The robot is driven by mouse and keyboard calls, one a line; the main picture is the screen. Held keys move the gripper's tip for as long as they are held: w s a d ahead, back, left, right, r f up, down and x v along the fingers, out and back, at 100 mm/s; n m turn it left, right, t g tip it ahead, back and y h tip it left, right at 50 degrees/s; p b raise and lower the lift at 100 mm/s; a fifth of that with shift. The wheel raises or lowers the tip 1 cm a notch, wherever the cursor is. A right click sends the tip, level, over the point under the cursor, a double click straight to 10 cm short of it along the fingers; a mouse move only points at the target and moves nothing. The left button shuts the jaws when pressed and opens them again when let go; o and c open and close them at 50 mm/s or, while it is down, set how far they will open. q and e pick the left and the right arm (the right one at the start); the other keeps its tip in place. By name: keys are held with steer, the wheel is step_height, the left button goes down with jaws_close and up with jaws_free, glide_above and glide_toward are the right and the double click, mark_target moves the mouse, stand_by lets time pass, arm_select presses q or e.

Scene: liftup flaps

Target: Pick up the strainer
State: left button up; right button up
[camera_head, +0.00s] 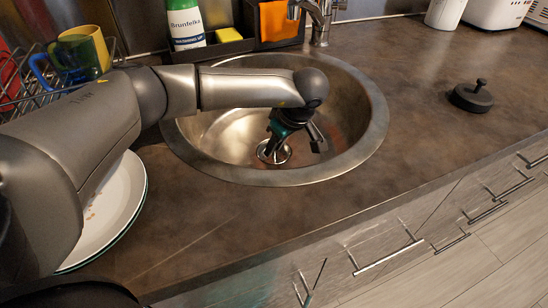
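A round metal strainer (274,152) sits at the drain in the bottom of the steel sink (372,130). My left arm reaches in from the left over the sink. My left gripper (294,147) points down into the bowl, just above and beside the strainer, and partly covers it. Its dark fingers look spread apart, with nothing visible between them. I cannot tell whether a finger touches the strainer. My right gripper is not in view.
A black round plug with a knob (472,97) lies on the counter at right. A plate (122,205) is under my arm at left. Mugs (82,52) stand in a rack; a bottle (186,24) and sponge (228,34) stand behind the sink. The front counter is clear.

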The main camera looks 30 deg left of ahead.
arm_select(q)
steer(key=shift+a+f, duration=0.2)
steer(key=shift+f, duration=0.2)
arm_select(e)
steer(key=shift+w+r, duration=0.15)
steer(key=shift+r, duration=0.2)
arm_select(q)
steer(key=shift+c, duration=0.3)
jaws_close()
steer(key=shift+w+r, duration=0.1)
